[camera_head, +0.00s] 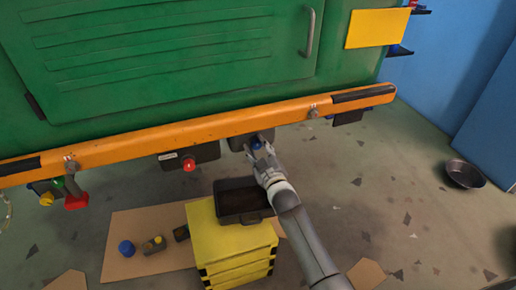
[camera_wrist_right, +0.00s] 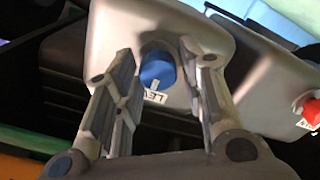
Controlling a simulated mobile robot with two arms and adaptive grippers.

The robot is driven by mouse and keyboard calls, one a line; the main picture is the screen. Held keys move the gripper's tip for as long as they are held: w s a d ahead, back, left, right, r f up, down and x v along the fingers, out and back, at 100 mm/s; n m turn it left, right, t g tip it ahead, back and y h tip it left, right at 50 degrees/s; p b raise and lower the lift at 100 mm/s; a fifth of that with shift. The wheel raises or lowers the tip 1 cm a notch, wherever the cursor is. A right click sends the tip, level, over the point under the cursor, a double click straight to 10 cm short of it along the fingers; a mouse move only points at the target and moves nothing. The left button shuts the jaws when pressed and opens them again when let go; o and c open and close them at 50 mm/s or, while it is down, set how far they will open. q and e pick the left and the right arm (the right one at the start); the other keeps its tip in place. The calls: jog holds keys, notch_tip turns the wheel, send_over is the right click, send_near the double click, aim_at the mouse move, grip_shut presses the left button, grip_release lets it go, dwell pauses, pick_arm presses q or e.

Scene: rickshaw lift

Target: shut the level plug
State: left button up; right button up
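The level plug is a blue round knob (camera_head: 256,141) on the front of a grey housing under the orange beam. In the right wrist view, the blue knob (camera_wrist_right: 157,68) has a white pointer mark, and a partly hidden label beside it seems to begin "LEV". My right gripper (camera_head: 262,148) reaches up to it. In the wrist view its two fingers (camera_wrist_right: 160,72) stand apart on either side of the knob, with a gap at the left. I cannot tell whether the right finger touches it. My left gripper is not in view.
A red knob (camera_head: 189,165) sits on a dark box to the left. A red-handled valve (camera_head: 76,201) hangs farther left. Below stand yellow steps (camera_head: 238,258) with a black tray (camera_head: 242,218). A metal bowl (camera_head: 465,173) lies on open floor at right.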

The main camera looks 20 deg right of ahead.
jog(key=shift+o, duration=0.8)
jog(key=s, duration=1.2)
jog(key=shift+d, duration=0.2)
